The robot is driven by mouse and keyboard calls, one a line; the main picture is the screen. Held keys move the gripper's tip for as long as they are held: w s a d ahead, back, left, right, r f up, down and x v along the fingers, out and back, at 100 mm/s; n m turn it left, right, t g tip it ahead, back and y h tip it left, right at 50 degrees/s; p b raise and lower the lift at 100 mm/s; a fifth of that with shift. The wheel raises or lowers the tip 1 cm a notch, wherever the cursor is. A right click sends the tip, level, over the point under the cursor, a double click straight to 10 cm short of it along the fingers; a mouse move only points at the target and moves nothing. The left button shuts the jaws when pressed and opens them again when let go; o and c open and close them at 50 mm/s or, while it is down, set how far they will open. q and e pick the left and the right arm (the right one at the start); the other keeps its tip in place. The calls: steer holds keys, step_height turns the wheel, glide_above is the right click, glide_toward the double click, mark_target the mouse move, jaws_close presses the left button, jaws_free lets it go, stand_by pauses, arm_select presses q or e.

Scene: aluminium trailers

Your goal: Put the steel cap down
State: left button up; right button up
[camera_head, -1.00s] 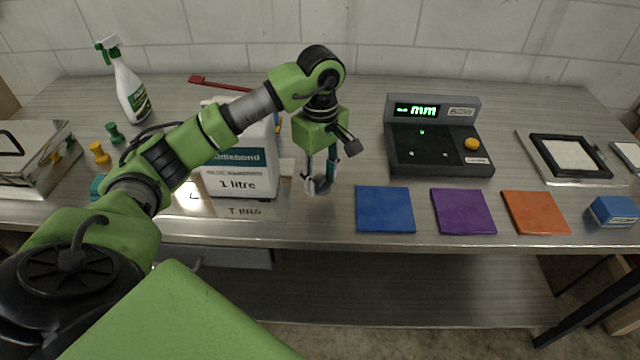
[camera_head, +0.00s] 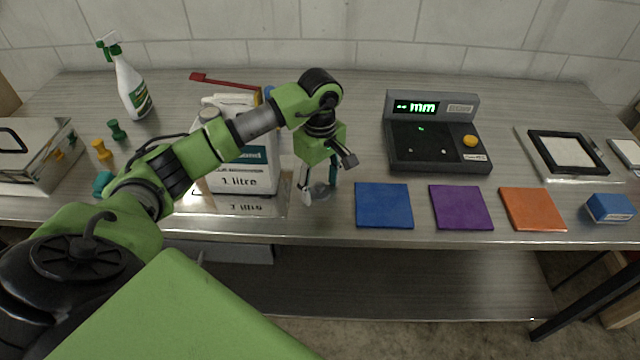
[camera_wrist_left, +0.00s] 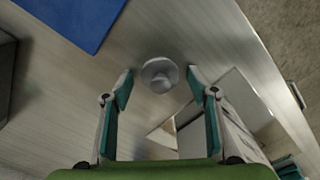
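The steel cap (camera_wrist_left: 160,74) is a small round metal piece with a wider rim. It stands on the table between the fingertips of my left gripper (camera_wrist_left: 160,88), with a gap on each side. In the head view my left gripper (camera_head: 319,188) points down just left of the blue square, with its fingers spread. The cap (camera_head: 320,190) shows there only faintly between the fingers. My right gripper is in neither view.
A white one-litre container (camera_head: 243,174) stands close left of the gripper on a shiny plate. Blue (camera_head: 384,206), purple (camera_head: 461,208) and orange (camera_head: 532,209) squares lie to the right. A black gauge (camera_head: 437,148) with a green display stands behind them.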

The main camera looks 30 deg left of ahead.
mark_target(319, 185)
arm_select(q)
steer(key=shift+r, duration=0.1)
steer(key=shift+r, duration=0.2)
step_height(319, 185, up, 12)
steer(key=b, duration=0.2)
steer(key=shift+f, duration=0.15)
steer(key=shift+s, duration=0.1)
stand_by(0.5)
